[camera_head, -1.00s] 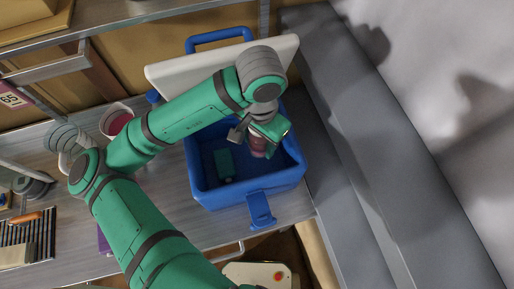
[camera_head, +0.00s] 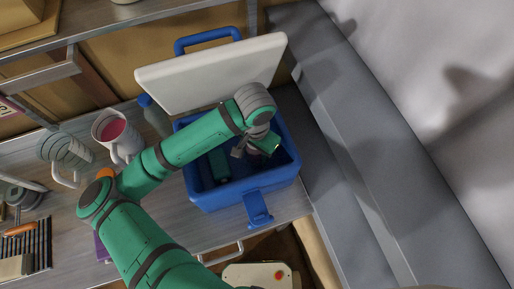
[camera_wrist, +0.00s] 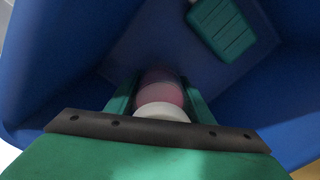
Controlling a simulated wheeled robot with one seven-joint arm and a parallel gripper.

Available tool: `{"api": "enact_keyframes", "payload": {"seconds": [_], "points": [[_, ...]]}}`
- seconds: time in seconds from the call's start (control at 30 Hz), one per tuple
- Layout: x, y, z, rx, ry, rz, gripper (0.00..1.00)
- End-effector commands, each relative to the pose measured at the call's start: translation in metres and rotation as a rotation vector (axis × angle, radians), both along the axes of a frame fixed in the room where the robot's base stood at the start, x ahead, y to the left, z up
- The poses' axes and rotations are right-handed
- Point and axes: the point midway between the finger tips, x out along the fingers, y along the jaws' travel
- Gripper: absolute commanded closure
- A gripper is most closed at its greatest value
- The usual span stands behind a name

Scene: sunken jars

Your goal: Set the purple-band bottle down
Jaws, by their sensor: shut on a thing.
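The purple-band bottle (camera_wrist: 160,90) shows in the wrist view as a pinkish-purple body with a white part nearest me. My gripper (camera_wrist: 158,100) is shut on it, with a green finger on each side. In the head view my gripper (camera_head: 252,150) is inside the open blue box (camera_head: 242,195), toward its right side. There the bottle is mostly hidden by my gripper. The wrist view shows the blue box floor (camera_wrist: 150,45) beyond the bottle. I cannot tell whether the bottle's base touches it.
A green ribbed block (camera_wrist: 222,28) lies in the box, apart from the bottle. The box's white lid (camera_head: 210,75) stands open behind. A blue-capped bottle (camera_head: 153,115), a mug with red contents (camera_head: 117,135) and a glass mug (camera_head: 65,155) stand on the bench to the left.

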Motion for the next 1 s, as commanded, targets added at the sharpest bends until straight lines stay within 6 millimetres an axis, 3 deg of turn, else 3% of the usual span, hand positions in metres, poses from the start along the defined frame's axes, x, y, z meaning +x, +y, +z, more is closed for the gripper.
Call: {"api": "enact_keyframes", "payload": {"seconds": [0.17,0.37,0.87,0.9,0.97,1.0], "points": [[0.016,-0.006,0.0,0.001,0.0,0.0,0.9],[0.016,-0.001,-0.011,0.001,0.0,0.011,0.9],[0.015,-0.006,-0.015,0.0,0.0,0.001,0.9],[0.015,-0.006,-0.015,0.0,0.0,0.0,0.45],[0.015,-0.006,-0.015,0.0,0.0,0.0,0.34],[0.015,-0.006,-0.015,0.0,0.0,0.0,0.34]]}}
